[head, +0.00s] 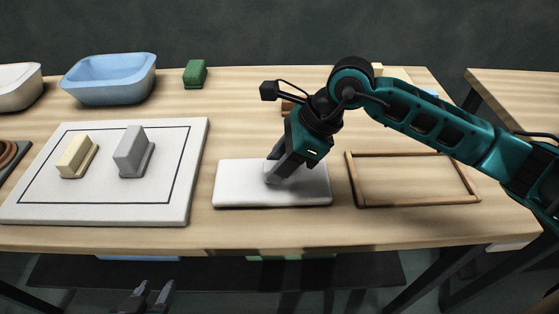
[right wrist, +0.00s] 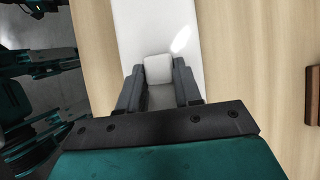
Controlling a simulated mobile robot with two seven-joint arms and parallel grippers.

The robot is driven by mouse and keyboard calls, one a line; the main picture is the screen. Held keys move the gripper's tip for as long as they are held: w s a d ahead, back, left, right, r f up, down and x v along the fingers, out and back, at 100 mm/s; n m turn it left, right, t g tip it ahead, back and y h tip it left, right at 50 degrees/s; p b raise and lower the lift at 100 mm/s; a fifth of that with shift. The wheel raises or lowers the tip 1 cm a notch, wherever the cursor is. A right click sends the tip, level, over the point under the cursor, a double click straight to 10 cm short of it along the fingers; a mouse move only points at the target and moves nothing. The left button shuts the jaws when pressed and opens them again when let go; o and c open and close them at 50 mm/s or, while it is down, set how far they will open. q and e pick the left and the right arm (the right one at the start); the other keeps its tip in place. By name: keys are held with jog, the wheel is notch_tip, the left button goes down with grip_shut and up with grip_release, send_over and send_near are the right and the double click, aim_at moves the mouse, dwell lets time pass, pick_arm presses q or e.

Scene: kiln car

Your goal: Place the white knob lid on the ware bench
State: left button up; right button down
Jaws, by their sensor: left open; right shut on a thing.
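My right gripper (head: 277,178) points down over a white slab (head: 235,192) in the middle of the wooden bench (head: 330,232). It is shut on a small white block, the white knob lid, of which little shows in the head view. In the right wrist view the white lid (right wrist: 158,68) sits between the two fingers (right wrist: 160,90), with the white slab (right wrist: 140,25) beneath. I cannot tell whether the lid touches the slab. My left gripper (head: 148,297) is open and empty, low in front of the bench's front edge.
A pale board (head: 35,205) with a dark outline holds a yellow block (head: 76,157) and a grey block (head: 130,150). A wooden frame (head: 418,203) lies right of the slab. A blue basin (head: 110,80) and green block (head: 195,73) stand at the back.

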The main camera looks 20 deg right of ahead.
jog(key=shift+r, duration=0.15)
jog(key=c, duration=0.8)
grip_release()
jog(key=shift+f, duration=0.25)
pick_arm(q)
jog(key=shift+w, duration=0.1)
jog(key=shift+r, duration=0.1)
pick_arm(e)
jog(key=shift+r, duration=0.1)
jog(key=shift+r, duration=0.2)
pick_arm(q)
jog(key=shift+s+a+p, duration=0.2)
jog(key=shift+s+p, duration=0.1)
jog(key=shift+p, duration=0.1)
pick_arm(e)
jog(key=v, duration=1.1)
jog(key=shift+d+r, duration=0.25)
jog(key=shift+r, duration=0.05)
